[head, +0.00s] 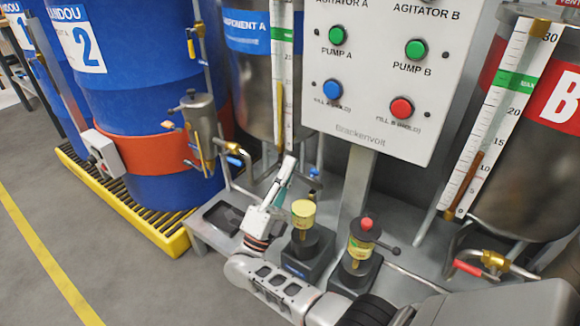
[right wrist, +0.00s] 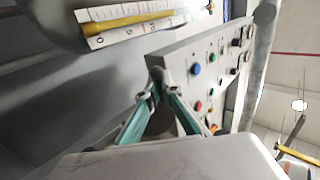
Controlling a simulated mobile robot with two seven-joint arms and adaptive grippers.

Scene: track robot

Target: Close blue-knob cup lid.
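A cup with a yellow top (head: 303,209) stands on a dark base with a blue label. A small dark-blue knob (head: 313,172) shows just behind it, above a brass-coloured piece; how it joins the cup is unclear. A second yellow cup with a red knob (head: 366,223) stands to the right. My right gripper (head: 288,163) is left of and behind the yellow-topped cup, pointing up toward the tank, apart from the blue knob. My left gripper is out of view.
A white control panel (head: 385,75) stands behind the cups. Metal tanks with scales flank it. A black side handle (head: 392,249) sticks out by the red-knob cup. Blue drums (head: 125,90) stand on a yellow-edged pallet (head: 130,208) at left. Open floor lies front left.

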